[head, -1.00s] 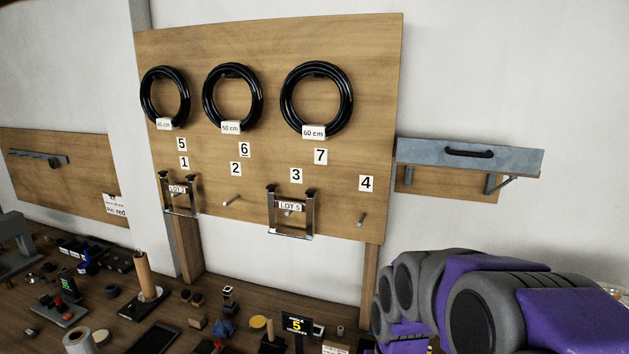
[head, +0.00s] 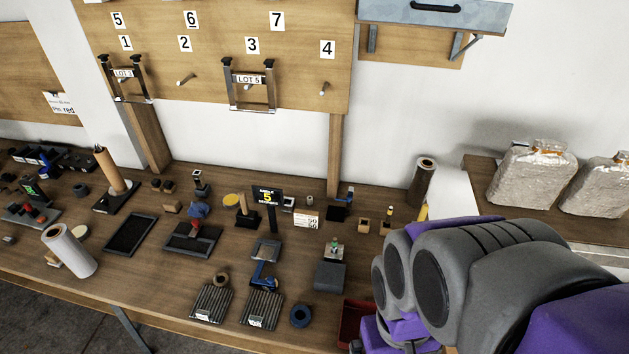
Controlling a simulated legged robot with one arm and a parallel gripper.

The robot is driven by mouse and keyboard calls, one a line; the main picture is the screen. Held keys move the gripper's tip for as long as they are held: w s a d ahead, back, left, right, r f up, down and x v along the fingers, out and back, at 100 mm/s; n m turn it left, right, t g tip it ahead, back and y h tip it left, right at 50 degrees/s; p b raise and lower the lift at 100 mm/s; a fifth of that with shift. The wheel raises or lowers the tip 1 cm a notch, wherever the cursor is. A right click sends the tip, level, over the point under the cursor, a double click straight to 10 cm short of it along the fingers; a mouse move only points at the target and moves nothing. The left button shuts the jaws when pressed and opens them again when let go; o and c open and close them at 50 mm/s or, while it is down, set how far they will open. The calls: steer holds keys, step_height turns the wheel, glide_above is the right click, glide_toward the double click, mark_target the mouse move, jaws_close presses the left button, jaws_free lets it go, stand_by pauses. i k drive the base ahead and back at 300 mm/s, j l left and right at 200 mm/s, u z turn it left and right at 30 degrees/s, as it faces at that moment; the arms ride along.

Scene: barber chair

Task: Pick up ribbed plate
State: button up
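Two dark grey ribbed plates lie near the front edge of the wooden table in the head view. The left ribbed plate (head: 211,305) has a small brown ring at its back edge. The right ribbed plate (head: 262,311) has a pale label on its front part and a blue piece just behind it. I cannot tell which one the task means. My purple and grey arm fills the lower right, to the right of both plates and apart from them in the picture. My gripper's fingers do not show.
A red tray (head: 352,318) is partly hidden by my arm. A pegboard (head: 215,60) hangs behind the table.

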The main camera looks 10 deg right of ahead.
mark_target(211, 304)
steer(key=j+u, duration=0.25)
steer(key=l+u, duration=0.1)
steer(key=u, duration=0.4)
steer(key=l+u, duration=0.15)
steer(key=u, duration=0.35)
steer(key=i+j+z, duration=0.1)
steer(key=j, duration=0.55)
steer(key=i+j, duration=0.1)
steer(key=j, duration=0.6)
steer(key=i+j+z, duration=0.15)
steer(key=j, duration=0.5)
steer(key=k, duration=0.05)
